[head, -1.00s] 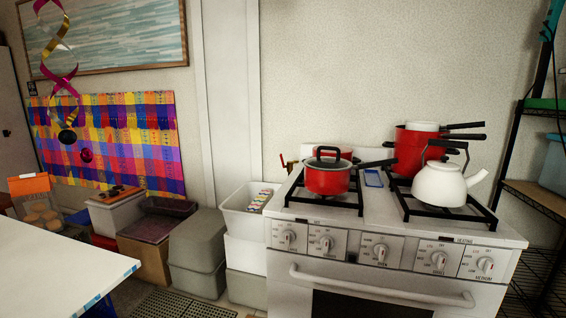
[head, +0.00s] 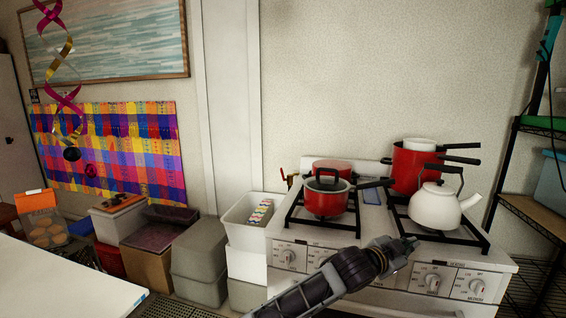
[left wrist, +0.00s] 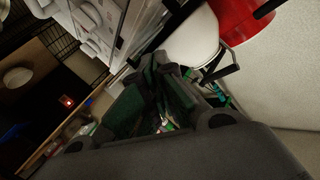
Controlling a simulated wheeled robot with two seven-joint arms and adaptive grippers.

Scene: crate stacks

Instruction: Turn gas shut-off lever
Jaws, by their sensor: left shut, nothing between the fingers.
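The gas shut-off lever (head: 283,173) is a small red handle on a brass fitting at the wall, just behind the stove's back left corner. It is small in the head view, and I cannot make it out in the left wrist view. My left gripper (head: 408,243) is shut and empty. It is over the front part of the stove (head: 320,236), to the right of the lever and nearer to me, apart from it. In the left wrist view its dark fingers (left wrist: 180,97) are together. My right gripper is not in view.
On the stove stand a red saucepan (head: 326,199), a taller red pot (head: 409,170) and a white kettle (head: 437,206). Stacked white bins (head: 244,243) stand left of the stove. A white table (head: 60,285) is at front left, a shelf rack (head: 530,215) at right.

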